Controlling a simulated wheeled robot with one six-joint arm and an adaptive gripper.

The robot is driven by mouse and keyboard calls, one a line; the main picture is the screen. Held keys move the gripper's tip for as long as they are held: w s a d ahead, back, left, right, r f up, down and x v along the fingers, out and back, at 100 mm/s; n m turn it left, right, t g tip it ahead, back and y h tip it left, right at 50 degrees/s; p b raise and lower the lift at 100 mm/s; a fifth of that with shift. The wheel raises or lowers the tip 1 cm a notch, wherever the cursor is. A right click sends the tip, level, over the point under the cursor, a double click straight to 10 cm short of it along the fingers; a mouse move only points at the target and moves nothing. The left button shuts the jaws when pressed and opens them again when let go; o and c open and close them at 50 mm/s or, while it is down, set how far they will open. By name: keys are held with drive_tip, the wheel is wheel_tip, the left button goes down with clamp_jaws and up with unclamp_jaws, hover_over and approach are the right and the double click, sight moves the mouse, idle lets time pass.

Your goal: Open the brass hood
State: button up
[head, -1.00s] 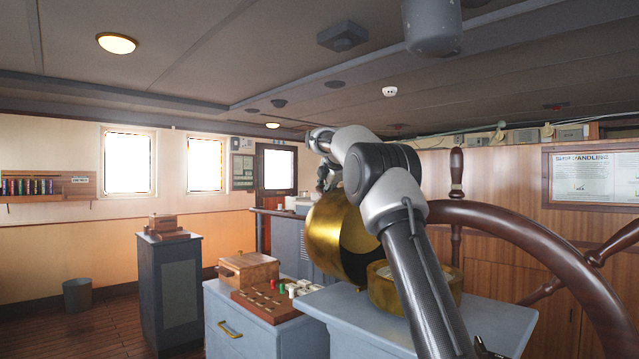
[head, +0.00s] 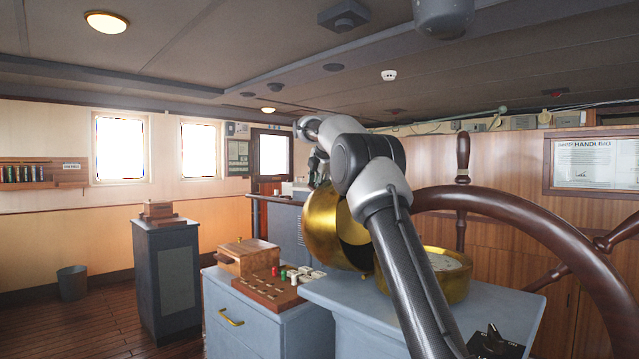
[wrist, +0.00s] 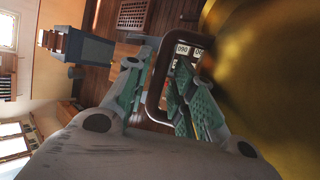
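The brass hood (head: 325,228) is a shiny gold dome, tipped back to the left of the compass (head: 445,262) on the blue-grey binnacle stand (head: 335,295). The compass's brass rim and pale face are partly uncovered; my arm crosses in front of them. In the wrist view the hood (wrist: 270,90) fills the right side, with a dark loop handle (wrist: 153,100) beside it. In the head view my gripper (head: 316,170) is small and partly hidden behind my arm.
A large wooden steering wheel (head: 520,200) stands close on the right. A blue-grey cabinet (head: 265,325) with a wooden box (head: 248,258) and a tray of small pieces is at left of the stand. A dark pedestal (head: 168,280) stands farther left, with open floor around it.

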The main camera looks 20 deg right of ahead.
drive_tip(key=shift+d+f, duration=0.1)
drive_tip(key=shift+d, duration=0.1)
drive_tip(key=shift+s, duration=0.2)
drive_tip(key=v, duration=1.1)
drive_tip(key=shift+w+a, duration=0.1)
drive_tip(key=shift+a, duration=0.05)
drive_tip(key=shift+s+a+r, duration=0.1)
drive_tip(key=shift+s+r, duration=0.2)
drive_tip(key=shift+r, duration=0.1)
